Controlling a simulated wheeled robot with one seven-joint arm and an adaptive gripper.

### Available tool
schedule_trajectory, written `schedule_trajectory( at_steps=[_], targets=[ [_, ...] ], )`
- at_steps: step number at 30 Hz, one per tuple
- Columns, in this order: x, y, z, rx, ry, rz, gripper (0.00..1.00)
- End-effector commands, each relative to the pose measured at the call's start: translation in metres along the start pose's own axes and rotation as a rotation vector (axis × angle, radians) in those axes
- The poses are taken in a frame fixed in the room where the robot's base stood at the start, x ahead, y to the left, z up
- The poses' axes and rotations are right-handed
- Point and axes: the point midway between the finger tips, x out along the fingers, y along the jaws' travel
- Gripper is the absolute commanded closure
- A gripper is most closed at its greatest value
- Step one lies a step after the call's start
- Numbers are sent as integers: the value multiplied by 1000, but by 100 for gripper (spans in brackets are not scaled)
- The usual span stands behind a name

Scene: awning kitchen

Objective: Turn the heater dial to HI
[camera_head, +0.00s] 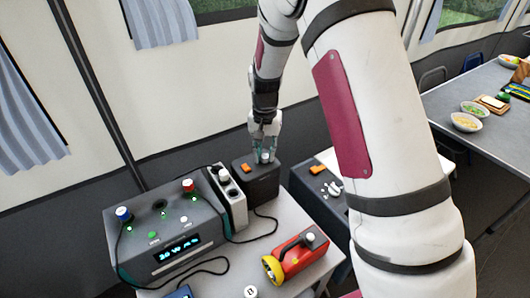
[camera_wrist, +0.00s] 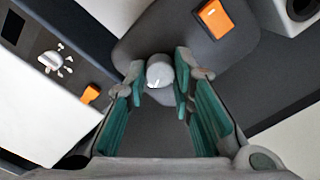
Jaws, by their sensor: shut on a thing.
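A round light-grey dial (camera_wrist: 159,71) with a small white mark stands on a dark grey box (camera_head: 259,184). An orange rocker switch (camera_wrist: 213,18) is on the same box, and the dial also shows in the head view (camera_head: 265,157). My gripper (camera_head: 264,149) points down over the box. In the wrist view, its teal-padded fingers (camera_wrist: 160,80) are on either side of the dial, shut on it. No HI lettering is readable, so I cannot tell the dial's setting.
A second unit (camera_head: 321,185) with a knob, printed marks and an orange switch stands right of the box. A grey console (camera_head: 172,235) with a lit display is to the left. A red and yellow flashlight (camera_head: 293,256) lies in front. Black cables cross the table (camera_head: 225,277).

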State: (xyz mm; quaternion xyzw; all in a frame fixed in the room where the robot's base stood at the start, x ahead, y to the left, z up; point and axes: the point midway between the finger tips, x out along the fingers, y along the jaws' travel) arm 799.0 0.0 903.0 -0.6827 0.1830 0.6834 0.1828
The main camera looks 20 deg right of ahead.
Motion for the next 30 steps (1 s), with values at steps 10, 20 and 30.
schedule_trajectory(
  at_steps=[10, 20, 30],
  targets=[
    [0, -1, 0, 44, 1, -2, 100],
    [0, -1, 0, 44, 1, -2, 68],
    [0, 0, 0, 44, 1, -1, 56]
  ],
)
